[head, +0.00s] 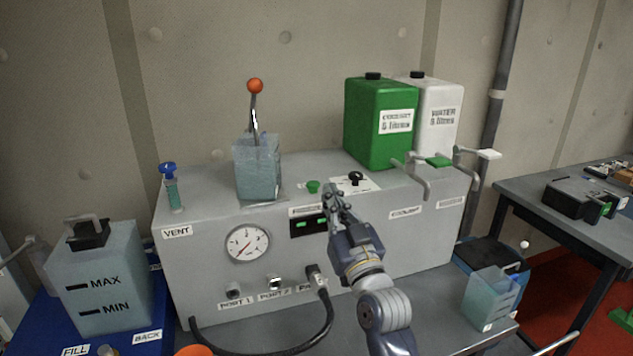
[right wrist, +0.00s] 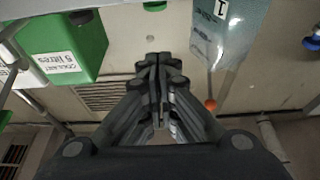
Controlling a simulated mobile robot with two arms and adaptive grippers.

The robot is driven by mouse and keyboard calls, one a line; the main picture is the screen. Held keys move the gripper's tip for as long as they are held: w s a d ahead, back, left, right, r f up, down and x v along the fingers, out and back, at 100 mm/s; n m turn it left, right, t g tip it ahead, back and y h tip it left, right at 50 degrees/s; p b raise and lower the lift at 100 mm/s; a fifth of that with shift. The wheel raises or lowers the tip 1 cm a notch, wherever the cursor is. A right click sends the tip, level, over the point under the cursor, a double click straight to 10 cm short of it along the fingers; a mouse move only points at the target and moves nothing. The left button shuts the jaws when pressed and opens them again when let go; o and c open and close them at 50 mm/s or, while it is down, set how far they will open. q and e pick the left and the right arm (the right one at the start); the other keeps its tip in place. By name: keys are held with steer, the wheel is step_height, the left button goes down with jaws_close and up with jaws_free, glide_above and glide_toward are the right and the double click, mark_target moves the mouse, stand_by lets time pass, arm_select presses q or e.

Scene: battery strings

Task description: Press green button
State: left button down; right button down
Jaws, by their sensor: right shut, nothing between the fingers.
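The green button (head: 313,186) is a small round cap on the top of the grey machine box (head: 400,240), near its front edge. It also shows at the top edge of the right wrist view (right wrist: 155,5), partly cut off. My right gripper (head: 331,189) is shut and empty. In the head view its fingertips appear just right of the button, apart from it in the picture; the height gap is hard to judge. In the right wrist view the closed fingertips (right wrist: 158,58) point up toward the button. My left gripper is not in view.
A black knob (head: 356,177) sits right of the button. A green container (head: 380,122) and a white one (head: 438,115) stand behind right. A gauge (head: 247,244) is on the front.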

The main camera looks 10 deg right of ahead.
steer(key=shift+r, duration=0.2)
steer(key=shift+w, duration=0.1)
step_height(320, 180, up, 4)
steer(key=p, duration=0.4)
glide_above(313, 188)
steer(key=s, duration=0.2)
steer(key=shift+w+d+f, duration=0.2)
steer(key=shift+d, duration=0.1)
step_height(313, 188, down, 3)
steer(key=shift+w+r, duration=0.1)
steer(key=shift+r, duration=0.05)
steer(key=shift+f+p, duration=0.35)
steer(key=shift+f, duration=0.45)
